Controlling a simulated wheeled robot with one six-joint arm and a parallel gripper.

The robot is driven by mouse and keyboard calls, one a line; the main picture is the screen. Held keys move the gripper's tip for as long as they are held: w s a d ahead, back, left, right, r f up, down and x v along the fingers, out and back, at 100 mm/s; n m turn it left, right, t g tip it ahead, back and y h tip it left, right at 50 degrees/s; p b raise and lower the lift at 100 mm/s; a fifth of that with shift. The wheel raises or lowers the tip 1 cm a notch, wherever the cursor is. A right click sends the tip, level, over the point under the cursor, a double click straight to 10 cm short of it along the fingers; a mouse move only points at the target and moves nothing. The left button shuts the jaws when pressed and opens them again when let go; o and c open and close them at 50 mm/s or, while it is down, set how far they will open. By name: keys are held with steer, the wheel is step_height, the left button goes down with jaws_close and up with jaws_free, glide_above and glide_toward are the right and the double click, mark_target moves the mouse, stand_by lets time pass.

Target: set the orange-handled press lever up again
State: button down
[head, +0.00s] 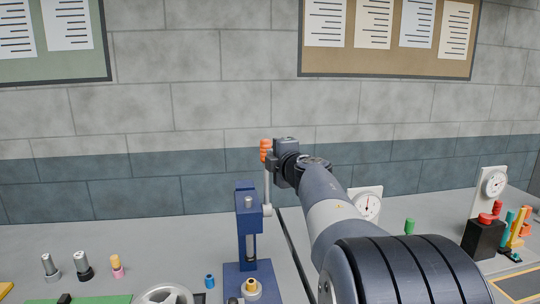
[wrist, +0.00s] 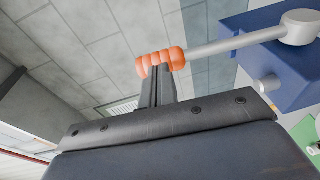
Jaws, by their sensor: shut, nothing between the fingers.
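The press (head: 247,235) is a blue column on a blue base plate, standing on the bench. Its lever is a grey rod with a ribbed orange handle (head: 265,150), and in the head view it stands upright at the column's right side. In the wrist view the orange handle (wrist: 161,61) lies right at the tips of my gripper (wrist: 157,76). The fingers are shut together, with the handle against or just beyond their tips, not between them. The rod (wrist: 225,45) runs to a round grey hub (wrist: 300,27) on the blue press head. In the head view my arm hides the fingertips.
Left are a silver wheel (head: 163,295), a small blue cylinder (head: 210,281) and several small pegs. Right are a dial gauge (head: 367,205), a green cylinder (head: 409,226) and a black box with a red button (head: 483,238).

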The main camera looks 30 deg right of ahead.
mark_target(269, 147)
steer(key=shift+w, duration=0.25)
steer(key=w+p, duration=0.2)
steer(key=w+d+p, duration=0.1)
steer(key=w, duration=0.1)
steer(key=shift+w+d+r+p, duration=0.2)
steer(key=shift+w+p, duration=0.2)
steer(key=shift+a+r, duration=0.1)
stand_by(0.3)
